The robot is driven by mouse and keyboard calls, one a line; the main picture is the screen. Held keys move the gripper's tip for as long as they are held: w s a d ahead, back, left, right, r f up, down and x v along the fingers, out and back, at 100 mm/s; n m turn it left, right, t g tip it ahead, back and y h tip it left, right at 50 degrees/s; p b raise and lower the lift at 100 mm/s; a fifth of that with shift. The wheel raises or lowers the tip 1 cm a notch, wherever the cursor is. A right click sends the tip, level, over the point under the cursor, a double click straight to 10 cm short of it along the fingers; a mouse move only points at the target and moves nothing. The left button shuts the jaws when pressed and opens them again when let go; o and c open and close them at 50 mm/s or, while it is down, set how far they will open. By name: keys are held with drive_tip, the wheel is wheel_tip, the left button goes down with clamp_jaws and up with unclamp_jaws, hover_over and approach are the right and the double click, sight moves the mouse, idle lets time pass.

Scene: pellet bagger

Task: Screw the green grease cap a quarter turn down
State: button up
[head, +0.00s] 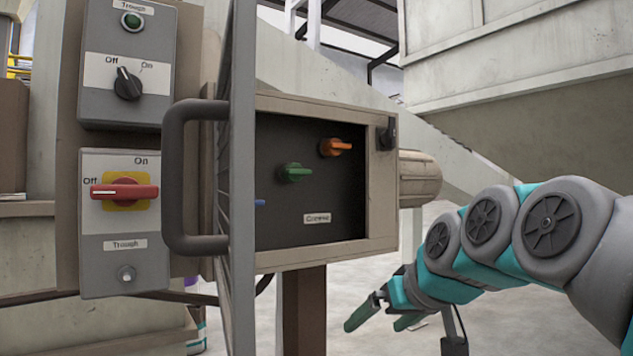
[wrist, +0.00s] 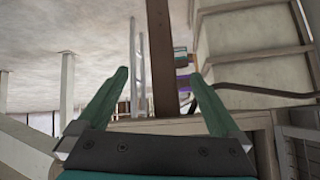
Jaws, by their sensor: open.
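The green grease cap (head: 294,172), with a winged grip, sits on the dark panel inside an open-fronted beige box (head: 380,215). An orange cap (head: 336,147) is up and to its right. A small part of a blue cap (head: 259,203) shows lower left, mostly hidden by the door edge. My gripper (head: 372,326) is open and empty, below and to the right of the box, well apart from the green cap. Its two green fingers also show spread in the wrist view (wrist: 159,76). I cannot make out the green cap in the wrist view.
A grey mesh door (head: 241,180) with a dark handle (head: 182,177) stands swung open at the box's left side. Left of it are two grey switch boxes, one with a black knob (head: 128,84), one with a red handle (head: 124,191). A brown post (head: 304,310) stands below the box.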

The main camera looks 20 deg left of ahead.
drive_tip(key=w+a+r+n+t+y+b, duration=0.1)
drive_tip(key=w+a+r+y, duration=0.1)
drive_tip(key=a+r, duration=0.3)
drive_tip(key=w+a+r+n+t+y+b, duration=0.1)
drive_tip(key=w+a+r+t, duration=0.15)
drive_tip(key=r, duration=0.55)
drive_tip(key=n+y+b, duration=0.2)
drive_tip(key=y, duration=0.2)
approach(301, 170)
drive_tip(key=a, duration=0.2)
drive_tip(key=shift+t, duration=0.45)
drive_tip(key=shift+w+d+f+p+x, duration=0.15)
drive_tip(key=shift+p+x, duration=0.15)
drive_tip(key=shift+x, duration=1)
drive_tip(key=shift+w+d+p+x, duration=0.1)
drive_tip(key=shift+p+x, duration=0.25)
drive_tip(key=shift+x, duration=1)
drive_tip(key=shift+w+d+f+p+x, duration=0.15)
drive_tip(key=shift+p+x, duration=0.15)
drive_tip(key=shift+x, duration=1)
drive_tip(key=c, duration=1.4)
